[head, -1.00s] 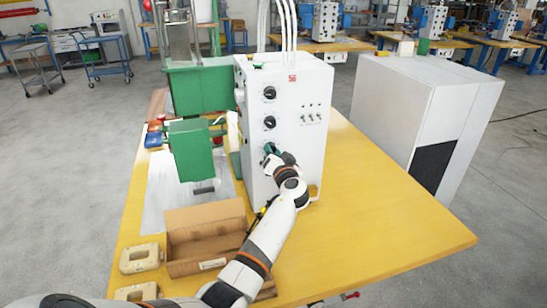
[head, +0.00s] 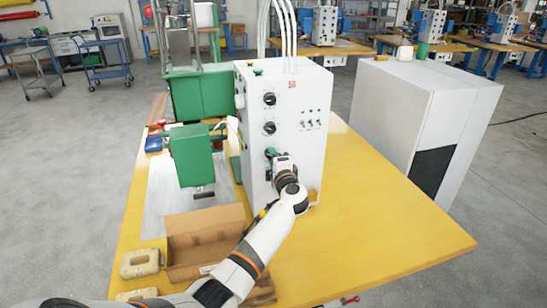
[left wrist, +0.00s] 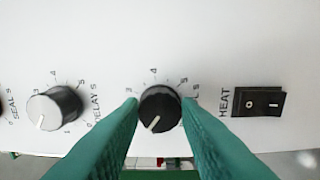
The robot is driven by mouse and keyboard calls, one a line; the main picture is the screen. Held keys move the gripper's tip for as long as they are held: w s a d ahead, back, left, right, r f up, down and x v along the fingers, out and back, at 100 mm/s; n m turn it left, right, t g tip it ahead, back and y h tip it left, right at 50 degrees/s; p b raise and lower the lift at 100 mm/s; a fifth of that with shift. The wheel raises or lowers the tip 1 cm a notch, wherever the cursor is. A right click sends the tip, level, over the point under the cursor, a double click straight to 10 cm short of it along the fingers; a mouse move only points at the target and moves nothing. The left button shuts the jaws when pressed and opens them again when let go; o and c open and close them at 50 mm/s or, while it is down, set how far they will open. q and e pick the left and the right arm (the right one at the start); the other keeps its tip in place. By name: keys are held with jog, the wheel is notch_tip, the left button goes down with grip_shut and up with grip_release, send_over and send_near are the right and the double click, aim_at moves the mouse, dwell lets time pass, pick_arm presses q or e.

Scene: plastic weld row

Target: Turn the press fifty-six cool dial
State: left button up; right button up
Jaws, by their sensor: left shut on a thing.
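The press control box (head: 308,150) is a white cabinet with a red mark on its front, too small to read surely. A column of black dials runs down its front. My left gripper (head: 270,154) is at the lowest dial. In the left wrist view my green fingers (left wrist: 160,112) are shut on the black dial (left wrist: 160,108), one on each side. Its white pointer line points down and left in that view. Its label is mostly hidden by a finger; only the end shows. My right gripper is not in view.
The delay dial (left wrist: 54,108) is left of the held dial and the heat switch (left wrist: 259,102) right of it, in the wrist view. A green press (head: 192,155) stands beside the box. An open cardboard box (head: 207,240) lies in front on the yellow table (head: 385,225).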

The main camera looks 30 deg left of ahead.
pick_arm(q)
jog(key=shift+f+m+p, duration=0.1)
jog(key=shift+m+p, duration=2.5)
jog(key=shift+m, duration=2.7)
jog(key=shift+f+m, duration=0.1)
jog(key=shift+m, duration=0.2)
jog(key=o, duration=1)
jog(key=shift+c, duration=0.2)
